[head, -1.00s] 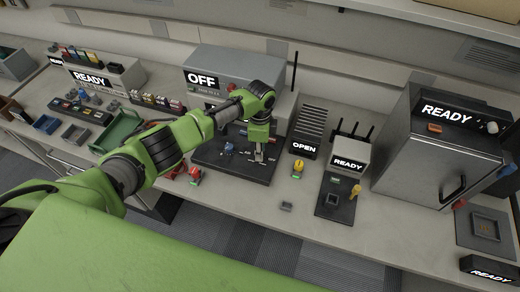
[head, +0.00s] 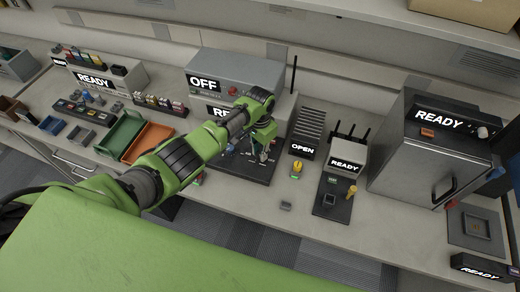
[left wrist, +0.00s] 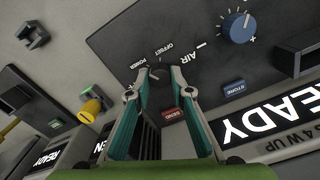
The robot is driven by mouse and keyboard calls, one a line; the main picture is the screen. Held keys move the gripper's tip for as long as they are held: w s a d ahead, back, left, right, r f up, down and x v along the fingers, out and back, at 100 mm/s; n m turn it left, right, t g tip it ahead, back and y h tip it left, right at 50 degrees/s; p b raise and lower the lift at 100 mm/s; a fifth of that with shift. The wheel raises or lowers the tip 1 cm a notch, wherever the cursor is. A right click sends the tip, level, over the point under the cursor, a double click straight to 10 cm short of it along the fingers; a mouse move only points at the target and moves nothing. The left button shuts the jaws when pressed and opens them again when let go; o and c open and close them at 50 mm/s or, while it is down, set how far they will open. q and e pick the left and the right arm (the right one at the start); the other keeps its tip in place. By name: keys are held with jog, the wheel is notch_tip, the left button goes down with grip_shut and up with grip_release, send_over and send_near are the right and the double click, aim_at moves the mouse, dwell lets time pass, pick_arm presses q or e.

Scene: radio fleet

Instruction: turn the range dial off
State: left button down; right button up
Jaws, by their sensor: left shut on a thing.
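My left gripper (head: 264,158) is at the black panel (head: 246,173) in front of the grey machine (head: 235,75), pointing down. In the left wrist view its teal-sided fingers (left wrist: 157,74) close on a small dark dial (left wrist: 156,75) on the panel. The words POWER and OFFSET stand beside it. The fingers hide most of the dial, so its exact setting cannot be read. A blue knob (left wrist: 240,28) stands apart from the fingers by a plus mark and the word AIR. My right gripper is not in view.
In the left wrist view a red SEND button (left wrist: 172,114) and a blue STORE button (left wrist: 234,88) lie close to the fingers. A yellow-topped item (head: 297,168) stands right of the panel. The machine's upper sign (head: 204,84) reads OFF. The front counter is mostly clear.

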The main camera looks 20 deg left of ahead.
pick_arm(q)
jog(key=n+p, duration=0.1)
jog(key=n, duration=0.5)
jog(key=shift+r+p, duration=0.1)
jog(key=shift+p, duration=0.3)
jog(key=n, duration=0.5)
jog(key=shift+p, duration=0.35)
jog(key=shift+w+n, duration=0.1)
jog(key=shift+n, duration=0.4)
jog(key=c, duration=1.8)
grip_release()
jog(key=shift+r, duration=0.1)
notch_tip(320, 180, up, 12)
jog(key=shift+f, duration=0.15)
